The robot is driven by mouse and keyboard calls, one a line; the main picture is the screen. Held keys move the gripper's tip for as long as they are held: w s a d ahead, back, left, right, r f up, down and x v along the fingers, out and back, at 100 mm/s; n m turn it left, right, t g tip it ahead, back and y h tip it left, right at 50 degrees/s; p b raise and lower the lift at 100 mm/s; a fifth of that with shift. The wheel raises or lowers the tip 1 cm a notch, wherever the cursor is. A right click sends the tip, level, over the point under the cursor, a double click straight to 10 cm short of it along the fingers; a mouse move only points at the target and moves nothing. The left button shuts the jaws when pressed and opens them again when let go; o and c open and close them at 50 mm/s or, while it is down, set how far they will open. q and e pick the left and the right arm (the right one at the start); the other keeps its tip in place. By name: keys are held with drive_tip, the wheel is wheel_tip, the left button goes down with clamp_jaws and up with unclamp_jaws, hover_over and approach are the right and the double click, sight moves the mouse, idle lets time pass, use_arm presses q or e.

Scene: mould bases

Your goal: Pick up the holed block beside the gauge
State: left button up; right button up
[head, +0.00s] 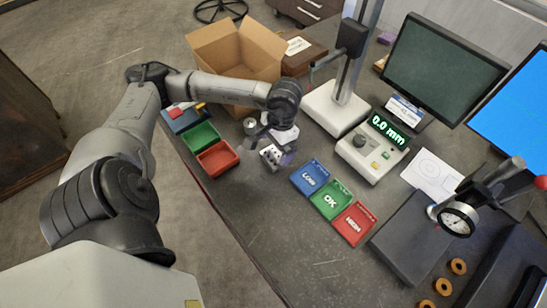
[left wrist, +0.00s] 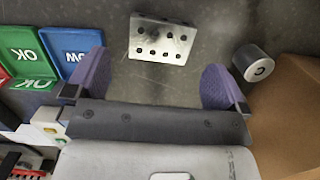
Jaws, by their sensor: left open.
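The holed block (head: 270,156) is a silver metal block with several dark holes in its top. It sits on the dark bench between the red tray and the blue LOW mat. In the left wrist view the block (left wrist: 160,40) lies just beyond the gap between my purple fingers. My left gripper (head: 283,145) hangs close over the block in the head view, partly hidden by its own wrist. The gripper (left wrist: 156,84) is open and empty, with its fingers apart from the block. A gauge box (head: 371,146) reading 0.0 mm stands to the right.
A metal cylinder (head: 250,126) stands near the block, beside an open cardboard box (head: 240,60). Green (head: 201,136) and red (head: 217,158) trays lie left. LOW, OK (head: 332,200) and HIGH mats lie right. A dial gauge (head: 457,220) stands far right.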

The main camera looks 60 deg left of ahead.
sight(274, 156)
use_arm(q)
drive_tip(key=shift+s+f, duration=0.2)
drive_tip(key=shift+f, duration=2.7)
drive_tip(key=c, duration=1.2)
drive_tip(key=shift+o, duration=0.2)
drive_tip(key=shift+r, duration=0.1)
